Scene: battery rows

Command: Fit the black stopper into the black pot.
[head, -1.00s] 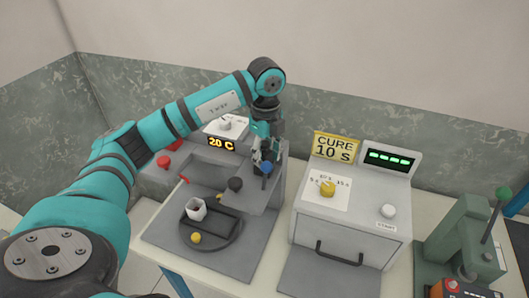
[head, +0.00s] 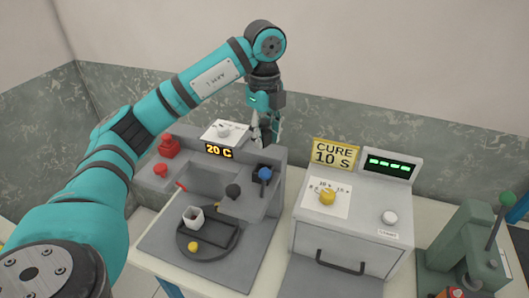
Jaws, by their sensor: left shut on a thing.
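A black round-topped piece (head: 232,191), which may be the stopper, is at the front edge of the grey station's raised right part. I cannot make out a black pot for certain. My left gripper (head: 265,137) is behind the station's back edge, up and to the right of the black piece and apart from it. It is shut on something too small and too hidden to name. My right gripper is not in view.
The cure oven (head: 340,240) and a green press (head: 468,240) stand right.

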